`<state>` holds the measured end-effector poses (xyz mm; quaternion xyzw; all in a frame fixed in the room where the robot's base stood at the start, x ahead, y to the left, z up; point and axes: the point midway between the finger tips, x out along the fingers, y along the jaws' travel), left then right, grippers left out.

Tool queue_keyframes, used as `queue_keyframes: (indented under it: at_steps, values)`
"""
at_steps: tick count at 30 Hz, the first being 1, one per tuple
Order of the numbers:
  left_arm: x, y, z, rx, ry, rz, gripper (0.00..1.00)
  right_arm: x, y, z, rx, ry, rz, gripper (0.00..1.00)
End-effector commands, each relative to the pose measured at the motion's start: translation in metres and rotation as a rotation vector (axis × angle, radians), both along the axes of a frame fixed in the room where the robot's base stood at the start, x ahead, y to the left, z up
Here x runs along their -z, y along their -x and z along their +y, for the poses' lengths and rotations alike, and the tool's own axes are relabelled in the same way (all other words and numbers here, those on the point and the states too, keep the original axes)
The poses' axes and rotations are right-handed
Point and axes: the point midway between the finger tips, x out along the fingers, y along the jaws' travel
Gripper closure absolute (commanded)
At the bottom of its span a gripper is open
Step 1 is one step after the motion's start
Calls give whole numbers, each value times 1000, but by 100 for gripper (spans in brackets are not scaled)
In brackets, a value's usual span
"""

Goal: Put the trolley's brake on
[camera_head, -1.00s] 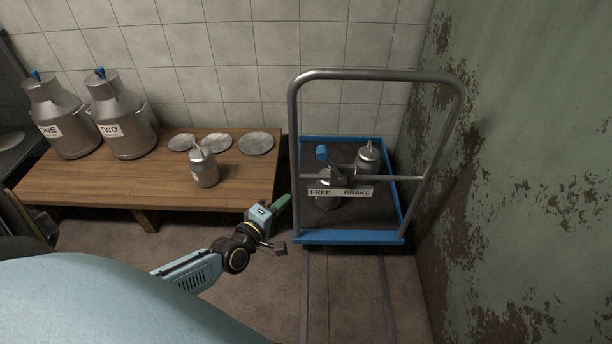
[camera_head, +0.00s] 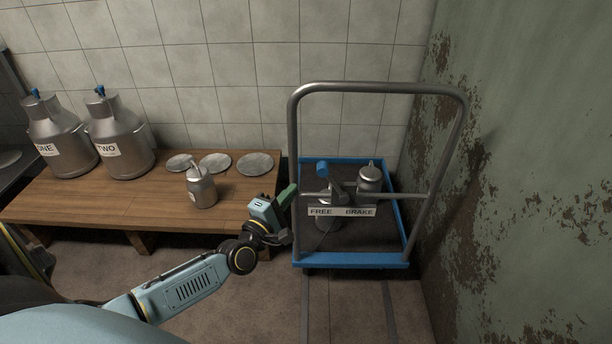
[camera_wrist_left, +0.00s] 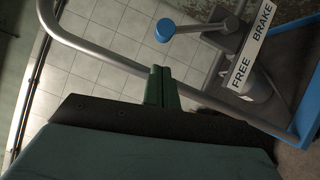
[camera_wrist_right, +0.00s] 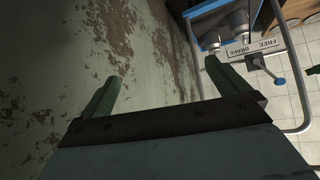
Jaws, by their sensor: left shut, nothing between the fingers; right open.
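The trolley (camera_head: 350,260) has a blue-edged deck and a tall grey tube handle (camera_head: 380,88). A plate on its crossbar reads FREE at the left and BRAKE at the right (camera_head: 342,211). The brake lever with a blue knob (camera_head: 322,168) leans to the FREE side. The knob also shows in the left wrist view (camera_wrist_left: 165,30) and the right wrist view (camera_wrist_right: 281,82). My left gripper (camera_head: 289,192) is shut and empty, just left of the handle's left upright, apart from the knob. My right gripper (camera_wrist_right: 160,80) is open and empty near the wall; the head view does not show it.
Two small cans (camera_head: 370,178) stand on the trolley. A wooden bench (camera_head: 100,208) at left holds large cans ONE (camera_head: 60,140) and TWO (camera_head: 118,140), a small can (camera_head: 201,188) and several round lids (camera_head: 255,163). A peeling green wall (camera_head: 530,180) stands close on the right.

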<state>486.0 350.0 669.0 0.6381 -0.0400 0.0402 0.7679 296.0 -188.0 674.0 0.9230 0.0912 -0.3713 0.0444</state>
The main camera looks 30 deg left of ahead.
Motion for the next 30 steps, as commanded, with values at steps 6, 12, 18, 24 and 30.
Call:
queue_keyframes:
  at_steps: [6,12,18,24,30]
  values:
    - [-3,-36,0,-1,0,-3,100,-24,-26,14,-20,-54,-210,0]
    - [-5,-61,0,0,1,-1,100,-50,-41,23,-33,-99,-377,0]
    - [-8,-74,1,0,0,0,100,-66,-48,28,-40,-126,-474,0]
    - [-8,-77,1,0,0,1,100,-70,-49,29,-42,-132,-499,0]
    - [-8,-77,1,0,0,1,100,-70,-49,29,-42,-132,-498,0]
